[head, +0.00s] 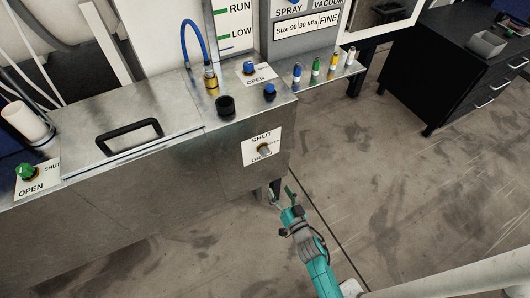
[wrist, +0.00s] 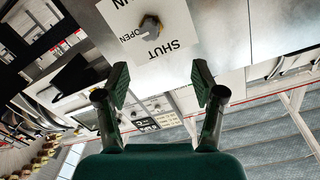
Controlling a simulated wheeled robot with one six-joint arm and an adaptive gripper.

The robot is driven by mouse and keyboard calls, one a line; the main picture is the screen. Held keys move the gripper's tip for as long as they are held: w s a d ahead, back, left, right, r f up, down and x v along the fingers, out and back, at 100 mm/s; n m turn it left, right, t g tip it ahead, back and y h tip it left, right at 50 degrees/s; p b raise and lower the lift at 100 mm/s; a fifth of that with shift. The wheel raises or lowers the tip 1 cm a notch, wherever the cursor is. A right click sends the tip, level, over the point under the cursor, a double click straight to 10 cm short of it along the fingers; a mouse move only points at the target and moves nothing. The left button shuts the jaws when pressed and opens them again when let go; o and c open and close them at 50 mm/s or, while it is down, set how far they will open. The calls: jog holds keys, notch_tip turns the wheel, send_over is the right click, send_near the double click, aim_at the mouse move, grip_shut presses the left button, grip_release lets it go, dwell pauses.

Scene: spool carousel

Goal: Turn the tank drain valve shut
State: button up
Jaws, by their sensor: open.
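The drain valve is a grey knob (head: 265,150) on a white label (head: 252,154) on the tank's front face. In the head view the label reads SHUT at the top and DRAIN lower down, partly covered. In the wrist view the knob (wrist: 151,25) has a brownish base, and the label (wrist: 176,17) appears turned over with SHUT and OPEN readable. I cannot tell exactly where the knob points. My gripper (head: 281,196) is open and empty, below and apart from the knob. Its two fingers (wrist: 160,76) are spread in the wrist view, with the knob beyond them.
The steel tank (head: 170,185) has a black lid handle (head: 130,135). A green knob (head: 26,170) marked OPEN and SHUT is at the left. A blue knob (head: 249,67) and several coloured fittings stand on top. The floor (head: 370,180) to the right is clear before a black cabinet (head: 440,75).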

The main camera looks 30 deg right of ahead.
send_near(266, 155)
jog(key=shift+m, duration=0.3)
jog(key=w, duration=1.1)
jog(key=shift+w+d, duration=0.1)
jog(key=shift+d, duration=0.1)
jog(key=shift+c, duration=0.2)
jog(key=c, duration=1.1)
